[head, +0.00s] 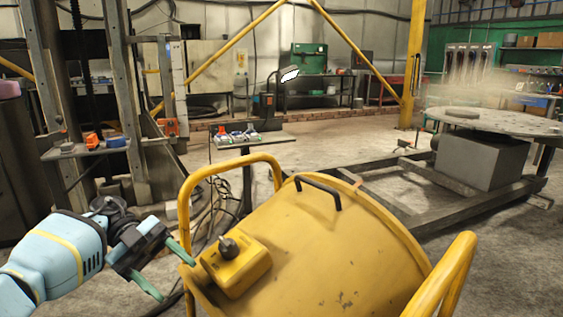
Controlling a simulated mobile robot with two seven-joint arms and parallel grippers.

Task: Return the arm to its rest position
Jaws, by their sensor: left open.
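My left arm (58,252), pale blue with a yellow band, reaches in from the lower left. My left gripper (166,268) has a dark body and two green fingers. The fingers stand apart with nothing between them. My right gripper does not show.
Yellow tube rails (232,163) flank the cover. Behind stands a small table (262,143) with small items. A metal column frame with a shelf (84,149) is at left. A round table (487,121) on a grey block is at right. Open concrete floor lies between.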

